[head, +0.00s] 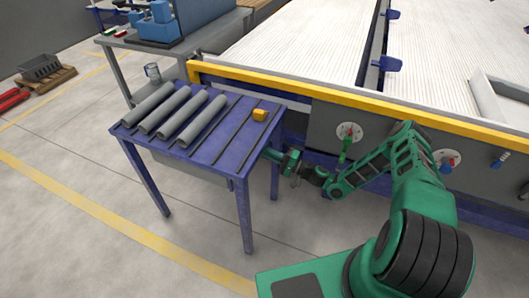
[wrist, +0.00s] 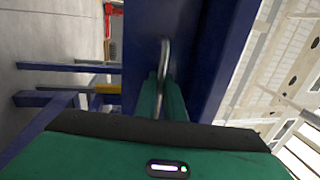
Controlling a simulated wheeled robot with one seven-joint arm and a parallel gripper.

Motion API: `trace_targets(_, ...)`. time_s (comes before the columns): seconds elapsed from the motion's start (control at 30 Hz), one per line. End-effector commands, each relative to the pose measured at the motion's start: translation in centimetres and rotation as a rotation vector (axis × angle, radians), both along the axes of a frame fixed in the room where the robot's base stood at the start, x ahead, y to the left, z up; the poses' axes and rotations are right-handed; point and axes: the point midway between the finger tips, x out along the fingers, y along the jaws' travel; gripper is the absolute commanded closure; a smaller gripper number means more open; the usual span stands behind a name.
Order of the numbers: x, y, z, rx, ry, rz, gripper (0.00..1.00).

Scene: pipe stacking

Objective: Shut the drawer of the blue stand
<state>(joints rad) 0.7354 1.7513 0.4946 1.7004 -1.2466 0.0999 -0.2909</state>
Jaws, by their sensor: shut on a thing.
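The blue stand (head: 222,140) stands left of my arm, with a grey drawer body (head: 190,173) under its top. My gripper (head: 290,162) is at the right side of the stand, just below its top. In the wrist view, my gripper's green fingers (wrist: 163,100) are shut on a thin metal handle (wrist: 165,52) on a blue panel (wrist: 200,55). My arm and gripper hide part of this side, and I cannot tell how far out the drawer is.
Several grey pipes (head: 185,112) and a yellow block (head: 260,115) lie on the stand's top. A large table with a yellow edge (head: 330,93) stands close behind the stand and my arm. The floor (head: 90,215) at front left is clear.

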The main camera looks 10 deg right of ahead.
Motion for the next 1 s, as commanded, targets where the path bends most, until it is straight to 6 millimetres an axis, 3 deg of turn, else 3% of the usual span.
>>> trace_targets(0.37,-0.3,-0.1,-0.4,-0.006,0.006,0.003,0.83)
trace_targets(0.8,-4.5,-6.3,-1.8,-0.002,0.004,-0.003,0.83)
trace_targets(1.0,-5.8,-8.1,-2.2,-0.003,0.003,-0.002,0.83)
